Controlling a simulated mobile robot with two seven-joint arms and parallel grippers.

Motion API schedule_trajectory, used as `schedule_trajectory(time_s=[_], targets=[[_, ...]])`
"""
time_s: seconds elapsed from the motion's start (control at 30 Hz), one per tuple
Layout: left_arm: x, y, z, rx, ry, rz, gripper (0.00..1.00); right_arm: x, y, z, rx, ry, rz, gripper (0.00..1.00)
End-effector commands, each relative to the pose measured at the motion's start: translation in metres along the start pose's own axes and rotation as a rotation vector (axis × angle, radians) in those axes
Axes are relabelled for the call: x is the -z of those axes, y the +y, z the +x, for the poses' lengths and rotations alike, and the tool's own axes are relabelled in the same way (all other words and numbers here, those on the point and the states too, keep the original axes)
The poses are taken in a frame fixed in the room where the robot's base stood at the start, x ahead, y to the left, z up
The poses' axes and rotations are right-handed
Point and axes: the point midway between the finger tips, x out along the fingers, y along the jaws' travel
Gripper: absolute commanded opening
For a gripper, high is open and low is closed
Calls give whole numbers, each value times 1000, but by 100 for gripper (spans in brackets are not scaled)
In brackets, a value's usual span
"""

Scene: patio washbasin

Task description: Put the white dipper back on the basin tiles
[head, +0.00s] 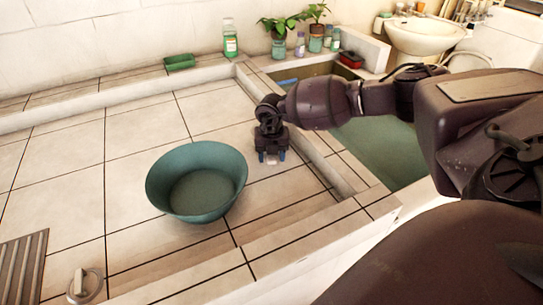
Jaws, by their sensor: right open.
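My right gripper (272,157) is open, pointing down low over the basin tiles (140,135), just right of the green bowl. A small pale patch shows between its fingertips; I cannot tell whether it is part of the white dipper or bare tile. I cannot make out the dipper clearly anywhere in the head view. My left gripper is not in view.
A teal bowl (203,183) stands on the tiles. A raised tiled edge and a sunken water tank (380,150) lie to the right. A green soap dish (179,62), a bottle (230,40) and plants stand behind. A small pale fixture (85,287) and a grate (20,265) are front left.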

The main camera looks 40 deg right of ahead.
Motion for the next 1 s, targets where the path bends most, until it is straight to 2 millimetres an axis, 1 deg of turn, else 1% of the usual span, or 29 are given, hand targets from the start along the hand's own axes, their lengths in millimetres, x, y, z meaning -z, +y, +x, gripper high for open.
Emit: schedule_trajectory(time_s=[0.03, 0.23, 0.4, 0.5, 0.6, 0.7, 0.8, 1.0], targets=[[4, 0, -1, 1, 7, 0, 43, -1, 0, -10, -4, -4, 0, 54], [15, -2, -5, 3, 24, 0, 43, -1, 1, -47, -6, -7, 0, 54], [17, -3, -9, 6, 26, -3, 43, -1, 1, -80, -5, -7, 0, 54], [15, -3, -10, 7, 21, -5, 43, -1, 1, -95, -4, -5, 0, 54], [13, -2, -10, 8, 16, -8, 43, -1, 0, -107, -4, -5, 0, 54], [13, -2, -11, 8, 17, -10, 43, 0, 0, -114, -2, -4, 0, 54], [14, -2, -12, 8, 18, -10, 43, 0, 0, -117, -1, -2, 0, 54], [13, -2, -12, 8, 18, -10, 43, 0, 0, -118, -1, -1, 0, 54]])
